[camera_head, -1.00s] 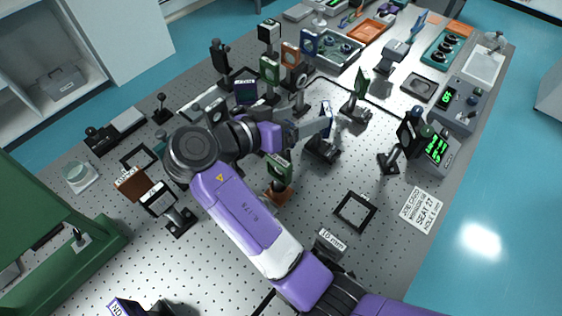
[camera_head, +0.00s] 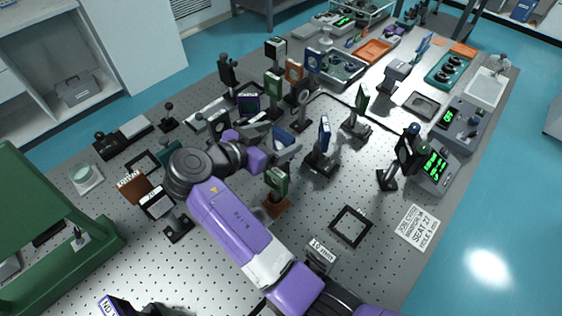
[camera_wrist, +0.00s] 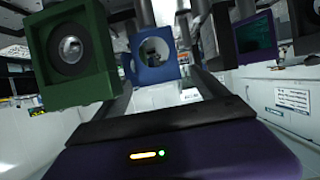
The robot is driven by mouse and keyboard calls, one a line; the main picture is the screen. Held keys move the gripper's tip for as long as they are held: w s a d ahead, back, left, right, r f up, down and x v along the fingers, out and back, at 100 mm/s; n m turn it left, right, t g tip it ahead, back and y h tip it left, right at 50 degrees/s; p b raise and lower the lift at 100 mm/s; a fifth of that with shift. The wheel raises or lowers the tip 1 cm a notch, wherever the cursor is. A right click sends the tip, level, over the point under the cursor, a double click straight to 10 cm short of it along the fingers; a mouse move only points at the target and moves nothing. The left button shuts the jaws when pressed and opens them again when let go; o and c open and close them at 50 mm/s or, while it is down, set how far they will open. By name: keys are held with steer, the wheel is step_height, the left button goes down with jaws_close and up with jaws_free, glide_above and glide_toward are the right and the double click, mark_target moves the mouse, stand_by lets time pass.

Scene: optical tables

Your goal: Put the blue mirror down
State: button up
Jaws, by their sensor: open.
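The blue mirror (camera_head: 324,134) stands upright on a black base (camera_head: 319,163) on the perforated table, right of my gripper in the head view. My gripper (camera_head: 279,138) is open and apart from it, with a gap between the fingertips and the mount. In the wrist view a blue square mount (camera_wrist: 152,55) with a round dark opening faces me ahead, beyond the fingers. A bluish patch shows between the fingers in the head view; I cannot tell what it is.
A green mount (camera_head: 277,181) on an orange-brown base stands just below my gripper; a green mount (camera_wrist: 72,50) is close at left in the wrist view. Another green mount (camera_head: 361,99) stands right of the blue mirror.

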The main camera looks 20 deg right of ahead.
steer(key=shift+x, duration=0.8)
steer(key=shift+f, duration=0.1)
steer(key=shift+c, duration=0.4)
jaws_close()
